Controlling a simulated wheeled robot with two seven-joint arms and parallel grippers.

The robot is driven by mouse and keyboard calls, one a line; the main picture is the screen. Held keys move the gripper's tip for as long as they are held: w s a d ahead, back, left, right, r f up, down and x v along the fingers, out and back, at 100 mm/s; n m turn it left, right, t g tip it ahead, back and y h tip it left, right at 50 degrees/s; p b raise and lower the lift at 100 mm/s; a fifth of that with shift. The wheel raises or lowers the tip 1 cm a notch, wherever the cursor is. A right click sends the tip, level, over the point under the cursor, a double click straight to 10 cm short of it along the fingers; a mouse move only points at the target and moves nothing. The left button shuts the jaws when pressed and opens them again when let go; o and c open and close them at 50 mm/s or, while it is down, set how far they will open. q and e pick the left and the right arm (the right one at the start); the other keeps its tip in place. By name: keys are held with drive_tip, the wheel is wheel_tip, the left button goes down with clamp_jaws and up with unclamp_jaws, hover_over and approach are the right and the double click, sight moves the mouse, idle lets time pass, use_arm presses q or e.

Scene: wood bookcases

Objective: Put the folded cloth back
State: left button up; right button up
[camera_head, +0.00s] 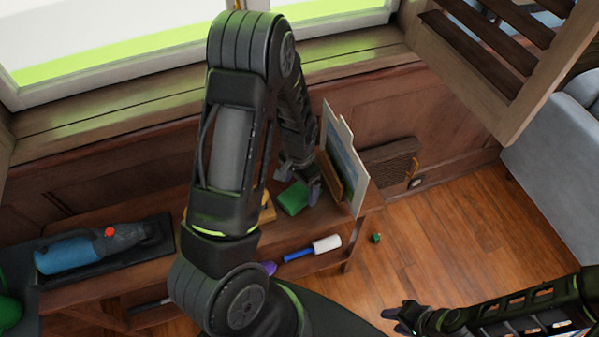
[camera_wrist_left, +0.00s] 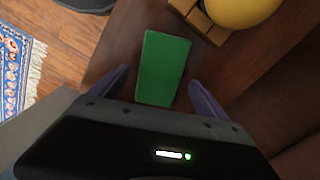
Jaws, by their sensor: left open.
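A green folded cloth (camera_head: 293,198) lies on the wooden shelf top, and it also shows in the left wrist view (camera_wrist_left: 163,60) as a flat green rectangle. My left gripper (camera_head: 304,184) is at the cloth, reaching down beside the picture. In the left wrist view, its purple fingers (camera_wrist_left: 158,82) are spread open, one on each side of the cloth's near end. Whether they touch it I cannot tell. My right gripper (camera_head: 402,318) is at the bottom of the head view, over the floor and away from the cloth; its jaws are unclear.
A leaning picture (camera_head: 345,160) stands right beside my left gripper. A yellow round object (camera_wrist_left: 240,8) on a wooden block is near the cloth. A blue device (camera_head: 75,250) lies on a black tray at left. A roller (camera_head: 325,244) is on a lower shelf.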

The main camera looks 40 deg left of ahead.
sight(299, 192)
use_arm(q)
wheel_tip(299, 192, up, 11)
drive_tip(key=shift+f+b, duration=0.15)
drive_tip(key=shift+b, duration=0.2)
drive_tip(key=shift+s, duration=0.1)
idle(0.6)
